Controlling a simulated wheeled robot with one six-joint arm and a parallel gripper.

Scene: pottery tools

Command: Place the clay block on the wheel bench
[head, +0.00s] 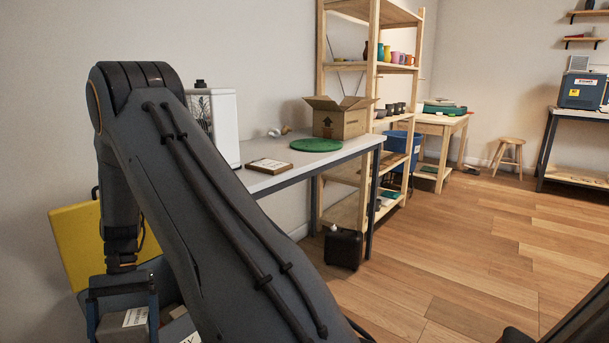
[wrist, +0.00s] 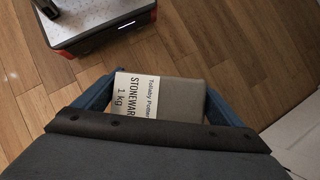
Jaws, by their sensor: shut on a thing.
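The clay block is grey with a white label reading "STONEWARE 1 kg"; it shows in the wrist view (wrist: 170,98) and low at the left in the head view (head: 133,322). My gripper (head: 122,312) is shut on it, with a blue finger on each side; it also shows in the wrist view (wrist: 160,105). The block is held over the wooden floor. A wooden bench (head: 431,125) with a green-topped item (head: 444,107) stands at the back, far from my gripper; I cannot tell for sure that it is the wheel bench.
A grey table (head: 272,180) along the wall holds a cardboard box (head: 341,121), a green disc (head: 316,145) and a white machine (head: 216,125). Beyond are wooden shelves (head: 374,40), a blue bin (head: 400,150) and a stool (head: 510,146). Floor at right is clear.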

